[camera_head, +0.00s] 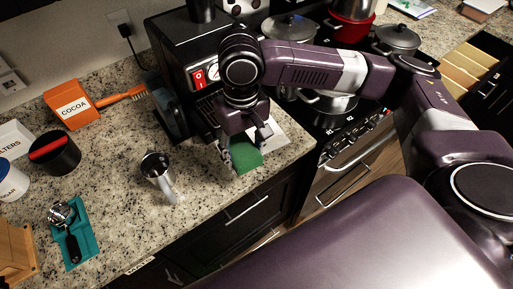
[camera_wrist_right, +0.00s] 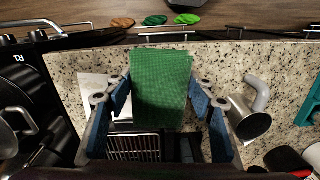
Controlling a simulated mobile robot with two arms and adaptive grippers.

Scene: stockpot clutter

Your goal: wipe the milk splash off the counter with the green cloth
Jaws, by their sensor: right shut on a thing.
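The green cloth (camera_head: 246,159) is in my right gripper (camera_head: 243,146), at the counter's front edge before the espresso machine. In the right wrist view the cloth (camera_wrist_right: 161,85) spans the space between the two blue-padded fingers, and the gripper is shut on it. A flat white patch (camera_head: 281,136) lies on the speckled counter (camera_head: 205,200) beside the gripper; it also shows left of the cloth in the right wrist view (camera_wrist_right: 96,88). I cannot tell whether this patch is the milk splash. The cloth and gripper hide some counter. My left gripper is not in view.
The espresso machine (camera_head: 190,60) stands behind the gripper. A steel pitcher (camera_head: 158,172) stands to the left, with free counter between. The stove with pots (camera_head: 325,103) is right.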

